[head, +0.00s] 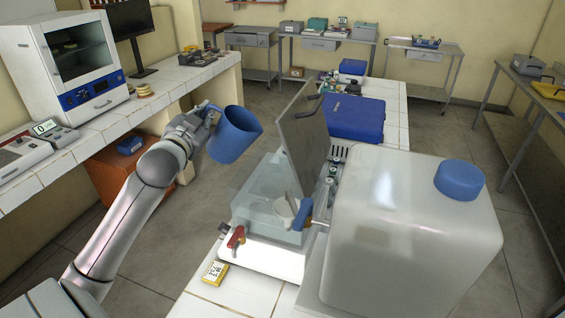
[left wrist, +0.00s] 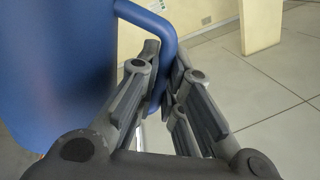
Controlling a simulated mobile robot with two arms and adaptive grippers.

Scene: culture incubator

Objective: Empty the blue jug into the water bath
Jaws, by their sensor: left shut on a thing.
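The blue jug (head: 236,134) is in the air left of the water bath, tilted a little with its mouth towards the upper right. My left gripper (head: 207,112) is shut on the jug's handle; in the left wrist view my left gripper's fingers (left wrist: 160,95) close around the blue handle (left wrist: 166,40), with the jug's wall (left wrist: 60,70) at the left. The water bath (head: 262,246) stands on the tiled bench, with clear walls and its grey lid (head: 304,125) raised. A white cup-like part (head: 286,211) shows at the bath. The jug's inside is hidden. My right gripper is not in view.
A large white container (head: 405,235) with a blue cap stands close right of the bath. A yellow timer (head: 215,272) lies in front of it. A blue box (head: 355,117) sits behind. The left bench holds an incubator (head: 70,60). Open floor lies between the benches.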

